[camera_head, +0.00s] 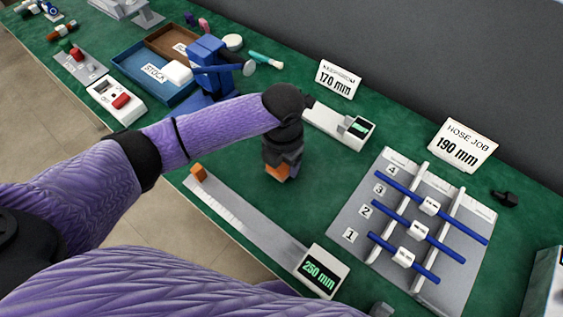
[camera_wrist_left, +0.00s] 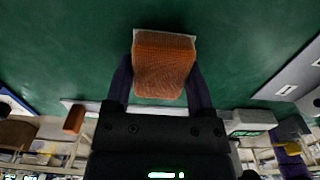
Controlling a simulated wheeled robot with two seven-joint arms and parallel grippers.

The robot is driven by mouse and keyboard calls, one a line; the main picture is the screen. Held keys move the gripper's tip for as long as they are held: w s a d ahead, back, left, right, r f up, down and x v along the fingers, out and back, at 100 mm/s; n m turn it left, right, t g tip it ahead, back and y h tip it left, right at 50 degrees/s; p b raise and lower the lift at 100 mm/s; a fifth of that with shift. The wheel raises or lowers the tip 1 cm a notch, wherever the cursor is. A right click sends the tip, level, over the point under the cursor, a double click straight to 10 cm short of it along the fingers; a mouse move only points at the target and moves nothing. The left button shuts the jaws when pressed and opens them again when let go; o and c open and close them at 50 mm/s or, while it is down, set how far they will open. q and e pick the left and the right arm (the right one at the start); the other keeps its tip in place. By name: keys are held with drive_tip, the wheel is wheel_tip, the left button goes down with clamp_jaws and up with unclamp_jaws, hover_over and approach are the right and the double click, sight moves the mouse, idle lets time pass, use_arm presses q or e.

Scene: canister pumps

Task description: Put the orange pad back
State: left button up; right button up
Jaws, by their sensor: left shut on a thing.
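My left gripper (camera_head: 281,160) points down over the green mat and is shut on the orange pad (camera_head: 276,172). In the left wrist view the pad (camera_wrist_left: 164,65) sits between the two dark fingers, with a thin pale edge showing around its far side. I cannot tell whether the pad touches the mat. My right gripper is not in view.
A long ruler gauge (camera_head: 245,222) with a small orange block (camera_head: 198,172) at its far end and a "250 mm" display (camera_head: 321,271) lies in front. A rack (camera_head: 459,252) of blue hoses stands right. A white device (camera_head: 339,126) lies behind the gripper. Mat between gauge and rack is clear.

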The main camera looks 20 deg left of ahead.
use_arm(q)
drive_tip(key=shift+f, duration=0.4)
drive_tip(key=o, duration=1)
drive_tip(key=shift+o, duration=0.2)
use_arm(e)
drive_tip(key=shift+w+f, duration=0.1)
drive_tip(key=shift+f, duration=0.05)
use_arm(q)
drive_tip(key=shift+r, duration=0.2)
wheel_tip(320, 180, up, 12)
drive_tip(key=p, duration=0.5)
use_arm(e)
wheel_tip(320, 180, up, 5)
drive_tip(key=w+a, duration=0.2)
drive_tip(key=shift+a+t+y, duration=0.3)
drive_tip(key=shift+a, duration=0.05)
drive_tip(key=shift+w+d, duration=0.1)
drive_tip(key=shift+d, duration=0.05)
